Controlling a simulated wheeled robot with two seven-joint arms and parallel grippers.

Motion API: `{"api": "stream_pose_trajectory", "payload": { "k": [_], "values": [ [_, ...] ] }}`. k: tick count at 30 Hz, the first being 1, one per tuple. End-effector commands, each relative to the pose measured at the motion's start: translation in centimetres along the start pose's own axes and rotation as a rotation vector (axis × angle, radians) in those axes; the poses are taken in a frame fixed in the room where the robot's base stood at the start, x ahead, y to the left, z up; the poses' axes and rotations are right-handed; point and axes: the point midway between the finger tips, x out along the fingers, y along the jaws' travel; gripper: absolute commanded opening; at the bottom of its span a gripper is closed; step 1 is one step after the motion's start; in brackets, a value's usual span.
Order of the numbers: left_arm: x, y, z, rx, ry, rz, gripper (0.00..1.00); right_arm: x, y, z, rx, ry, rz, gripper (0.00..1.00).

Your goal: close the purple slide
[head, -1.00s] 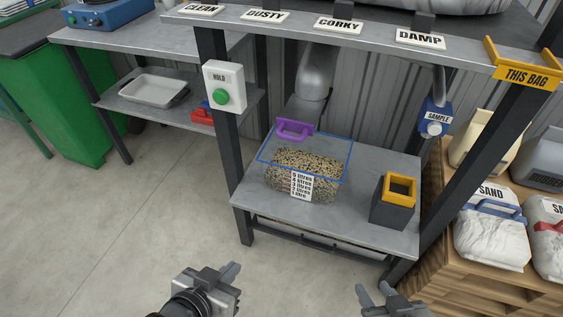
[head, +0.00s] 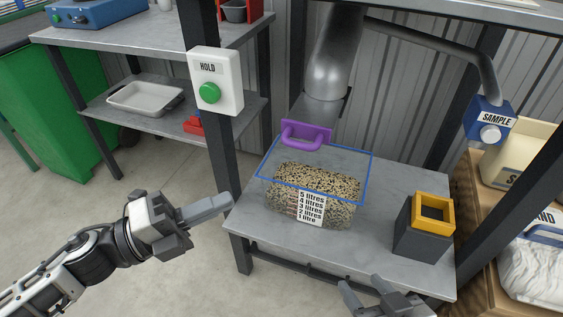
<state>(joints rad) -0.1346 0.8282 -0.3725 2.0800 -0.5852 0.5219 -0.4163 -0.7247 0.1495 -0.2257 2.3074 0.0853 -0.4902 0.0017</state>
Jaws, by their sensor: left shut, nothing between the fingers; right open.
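The purple slide (head: 305,135) is a plate with a looped handle at the lower end of the grey metal spout (head: 330,70). It sits above the back edge of a clear, blue-rimmed measuring bin (head: 369,172) that holds mixed grain-like seed up to part of its height. My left gripper (head: 228,202) is shut and empty, left of the bin near the shelf's left edge, pointing right. It is well apart from the slide. My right gripper (head: 362,286) is open and empty at the bottom, in front of the shelf. Whether the slide's plate blocks the spout is hidden.
A dark post with a white HOLD box and green button (head: 209,93) stands left of the bin. A black box with a yellow rim (head: 433,210) stands on the shelf (head: 385,235) at right. A blue SAMPLE valve (head: 490,121) hangs at the upper right.

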Motion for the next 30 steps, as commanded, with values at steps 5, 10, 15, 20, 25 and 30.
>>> {"api": "stream_pose_trajectory", "payload": {
  "k": [5,10,15,20,25,30],
  "values": [
    [2.9,-0.6,0.1,0.002,0.000,-0.006,0.00,-0.5,-0.1,-0.6,0.000,0.001,0.002,0.49],
    [6.6,-0.6,0.2,-0.001,-0.001,-0.006,0.00,-0.6,-0.1,-0.8,0.003,-0.009,0.003,0.49],
    [10.1,-0.6,0.2,-0.001,-0.001,-0.005,0.00,-0.8,-0.1,-1.1,0.006,-0.014,0.004,0.49],
    [11.5,-0.3,2.0,-0.003,-0.004,-0.003,0.00,-0.7,0.0,-1.0,0.006,-0.014,0.005,0.49],
    [12.2,-0.2,2.8,-0.004,-0.003,-0.002,0.00,-0.5,0.0,-1.1,0.009,-0.011,0.006,0.49],
    [12.3,-0.2,2.9,-0.005,-0.003,-0.001,0.00,-0.4,0.0,-1.1,0.012,-0.011,0.007,0.49]
  ]
}}
